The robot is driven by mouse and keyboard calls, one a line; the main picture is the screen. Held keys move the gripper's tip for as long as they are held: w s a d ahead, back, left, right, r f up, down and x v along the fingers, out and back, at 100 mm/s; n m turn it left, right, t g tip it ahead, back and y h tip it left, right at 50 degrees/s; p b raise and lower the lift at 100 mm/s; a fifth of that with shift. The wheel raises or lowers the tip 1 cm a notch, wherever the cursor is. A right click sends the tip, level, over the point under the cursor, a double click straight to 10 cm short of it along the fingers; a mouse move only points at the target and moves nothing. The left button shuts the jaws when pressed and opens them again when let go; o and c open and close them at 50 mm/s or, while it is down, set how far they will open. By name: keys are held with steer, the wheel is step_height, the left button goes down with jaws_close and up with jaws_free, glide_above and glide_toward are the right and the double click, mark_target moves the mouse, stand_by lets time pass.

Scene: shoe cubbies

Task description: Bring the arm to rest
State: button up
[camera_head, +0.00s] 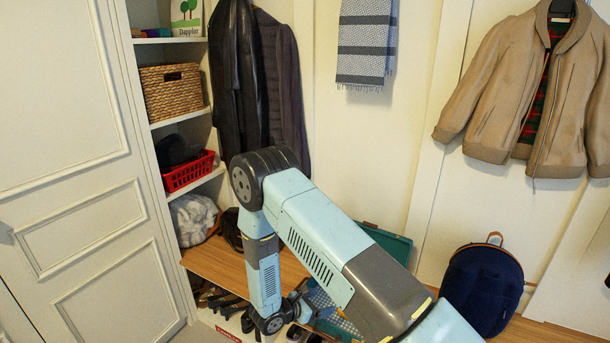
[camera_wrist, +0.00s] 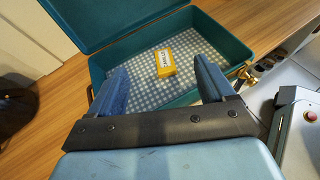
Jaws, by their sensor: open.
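My arm rises from the lower right of the head view, bends at a high elbow and reaches down to the wooden bench. In the wrist view my gripper (camera_wrist: 161,70) is open, its two blue fingers apart with nothing held between them. It points toward an open teal case (camera_wrist: 97,75) with a checked lining. A small yellow box (camera_wrist: 165,62) lies in the case, seen between the fingertips but farther off. In the head view the gripper is mostly hidden around the low end of the arm.
The case's raised lid (camera_head: 392,243) shows behind my arm. Shelves at left hold a wicker basket (camera_head: 172,92) and a red basket (camera_head: 188,171). Dark coats (camera_head: 283,85) hang behind the elbow. A navy backpack (camera_head: 483,285) stands at right. Shoes sit below the bench (camera_head: 205,262).

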steer(key=s+d+r+m+g+y, duration=0.15)
steer(key=d+r+m, duration=0.25)
steer(key=r, duration=0.7)
steer(key=s+d+r+m+g, duration=0.1)
steer(key=d+r+m+g, duration=0.3)
steer(key=r, duration=0.7)
steer(key=s+d+r+m+g+y, duration=0.1)
steer(key=d+r+m, duration=0.4)
steer(key=r, duration=0.6)
steer(key=s+d+r+m+t+y, duration=0.2)
steer(key=s+r+m+y, duration=0.2)
steer(key=s+r, duration=0.6)
steer(key=s+d+r+m+t+y, duration=0.1)
steer(key=s+r+m+t+y, duration=0.1)
steer(key=s+r+m+y, duration=0.2)
steer(key=shift+s+d+r+m, duration=0.35)
steer(key=shift+s+r+m, duration=1.35)
steer(key=shift+s+r, duration=2.45)
steer(key=shift+s+f+t+y, duration=0.25)
steer(key=shift+s+f, duration=0.35)
steer(key=shift+f, duration=0.05)
